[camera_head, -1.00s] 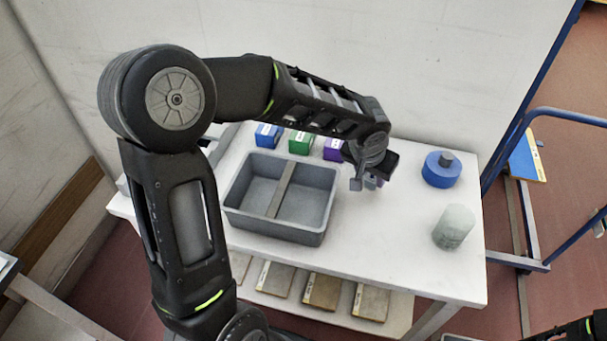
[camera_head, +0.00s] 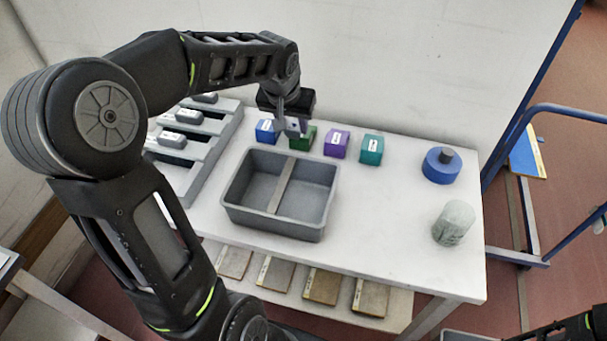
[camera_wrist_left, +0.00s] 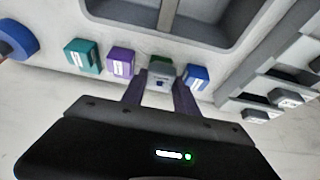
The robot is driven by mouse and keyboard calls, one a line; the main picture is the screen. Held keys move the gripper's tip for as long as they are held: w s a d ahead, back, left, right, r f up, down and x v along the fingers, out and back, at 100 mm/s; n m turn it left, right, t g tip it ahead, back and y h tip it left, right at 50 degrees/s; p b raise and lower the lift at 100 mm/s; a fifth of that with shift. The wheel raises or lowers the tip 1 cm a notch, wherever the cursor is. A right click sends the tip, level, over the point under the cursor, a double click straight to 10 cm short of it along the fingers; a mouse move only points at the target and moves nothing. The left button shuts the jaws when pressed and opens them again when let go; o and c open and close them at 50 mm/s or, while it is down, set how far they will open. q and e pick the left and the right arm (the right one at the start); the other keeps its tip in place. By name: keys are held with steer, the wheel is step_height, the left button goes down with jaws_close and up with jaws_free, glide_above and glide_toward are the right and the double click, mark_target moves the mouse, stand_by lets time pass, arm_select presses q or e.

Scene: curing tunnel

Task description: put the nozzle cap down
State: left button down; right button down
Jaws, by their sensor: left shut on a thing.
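My left gripper (camera_head: 292,127) is above the back of the white table, over the blue and green boxes. In the left wrist view its two fingers (camera_wrist_left: 160,92) are shut on a small grey piece with a dark spot, the nozzle cap (camera_wrist_left: 159,83). The cap is mostly hidden by the gripper in the head view. The green box (camera_head: 308,142) is right behind the cap in the wrist view; I cannot tell the height between them. The blue box (camera_head: 264,133), purple box (camera_head: 337,144) and teal box (camera_head: 371,150) stand in the same row.
A grey two-compartment tray (camera_head: 262,221) sits empty in front of the boxes. A grey slotted rack (camera_head: 213,150) with small grey pieces is at left. A blue disc with a dark knob (camera_head: 440,170) and a pale green cylinder (camera_head: 453,224) stand at right. The table between is clear.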

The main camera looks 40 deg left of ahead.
arm_select(q)
steer(key=shift+f+p, duration=0.3)
steer(key=shift+f, duration=2.85)
steer(key=shift+f, duration=0.3)
step_height(320, 180, down, 3)
steer(key=shift+f, duration=0.15)
